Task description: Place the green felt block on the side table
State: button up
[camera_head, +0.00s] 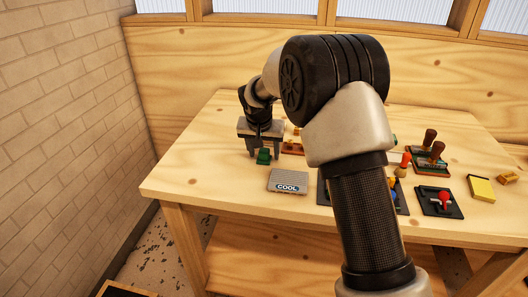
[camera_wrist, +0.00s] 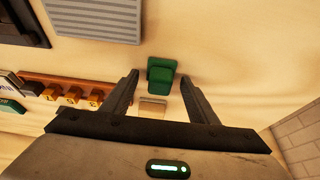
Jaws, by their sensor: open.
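The green felt block (camera_head: 263,156) lies on the wooden table, toward its left side. In the wrist view the green block (camera_wrist: 161,76) is stepped in shape and sits between and slightly beyond my fingertips. My gripper (camera_head: 262,154) points down over it, with its fingers apart and nothing held. In the wrist view my gripper (camera_wrist: 160,80) shows a gap on both sides of the block. A small tan block (camera_wrist: 153,107) lies nearer the palm. I cannot make out a separate side table.
A wooden rack with yellow pegs (camera_wrist: 73,94) is close by. Wood-handled stamps (camera_head: 428,150), a dark tray with a red piece (camera_head: 440,201) and a yellow pad (camera_head: 481,188) lie right. A brick wall (camera_head: 60,130) stands left.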

jog(key=d+p+v, duration=0.1)
jog(key=v, duration=1.1)
jog(key=s+d+r, duration=0.5)
jog(key=s+r, duration=0.3)
jog(key=s, duration=0.1)
jog(key=s+d+n, duration=0.1)
jog(key=s+d, duration=0.3)
jog(key=s, duration=0.9)
jog(key=s+d+n+t, duration=0.1)
jog(key=s+d, duration=0.3)
jog(key=s, duration=0.9)
jog(key=shift+d+f+y, duration=0.2)
jog(key=shift+f+y, duration=0.1)
jog(key=shift+y, duration=0.1)
